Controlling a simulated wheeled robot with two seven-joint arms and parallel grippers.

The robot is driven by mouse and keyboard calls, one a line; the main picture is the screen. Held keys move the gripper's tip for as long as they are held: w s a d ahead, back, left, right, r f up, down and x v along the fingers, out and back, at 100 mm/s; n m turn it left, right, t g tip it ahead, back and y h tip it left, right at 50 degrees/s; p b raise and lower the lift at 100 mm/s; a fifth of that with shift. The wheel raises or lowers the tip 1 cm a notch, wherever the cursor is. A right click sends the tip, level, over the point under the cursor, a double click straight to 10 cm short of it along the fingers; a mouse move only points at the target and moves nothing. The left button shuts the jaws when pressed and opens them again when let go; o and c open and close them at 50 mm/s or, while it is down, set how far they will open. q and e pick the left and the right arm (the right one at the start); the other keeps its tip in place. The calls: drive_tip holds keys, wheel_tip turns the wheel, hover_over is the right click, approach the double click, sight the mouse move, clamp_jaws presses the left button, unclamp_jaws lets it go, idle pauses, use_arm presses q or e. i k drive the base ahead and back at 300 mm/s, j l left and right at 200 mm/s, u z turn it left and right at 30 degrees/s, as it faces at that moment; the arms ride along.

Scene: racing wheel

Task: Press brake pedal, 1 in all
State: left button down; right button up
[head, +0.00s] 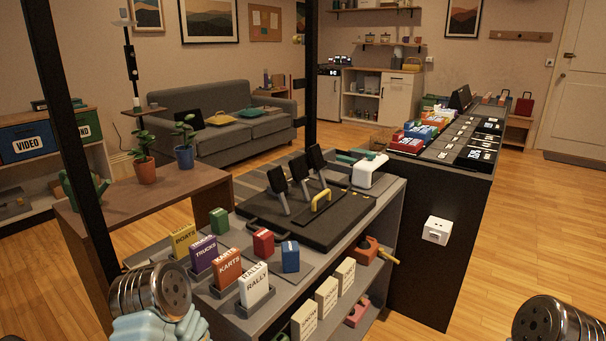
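A black pedal unit (318,218) lies on top of the grey shelf unit in the middle of the head view. Three upright pedals with dark faces stand on it: a left one (277,180), a middle one (299,168) and a right one (316,157). No label tells which is the brake. A yellow curved handle (321,200) is at the unit's right front. A metallic part of my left arm shows at the bottom left, and one of my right arm at the bottom right. Neither gripper's fingers show, and nothing of mine touches the pedals.
Boxes in slots, among them RALLY (255,285) and KARTS (227,267), stand in front of the pedal unit. Red (263,243) and blue (290,256) blocks are close by. A white device (370,170) sits behind. A dark counter (440,240) stands right; dark posts rise left.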

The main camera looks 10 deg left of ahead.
sight(298, 165)
drive_tip(key=k+l+u, duration=0.1)
drive_tip(key=l, duration=0.2)
drive_tip(key=k+l+u, duration=0.1)
drive_tip(key=l, duration=0.15)
drive_tip(key=i+l+u, duration=0.25)
drive_tip(key=l, duration=0.3)
drive_tip(key=l+u, duration=0.2)
drive_tip(key=l, duration=0.35)
drive_tip(key=i+l+u, duration=0.25)
drive_tip(key=i+l, duration=0.1)
drive_tip(key=l, duration=0.05)
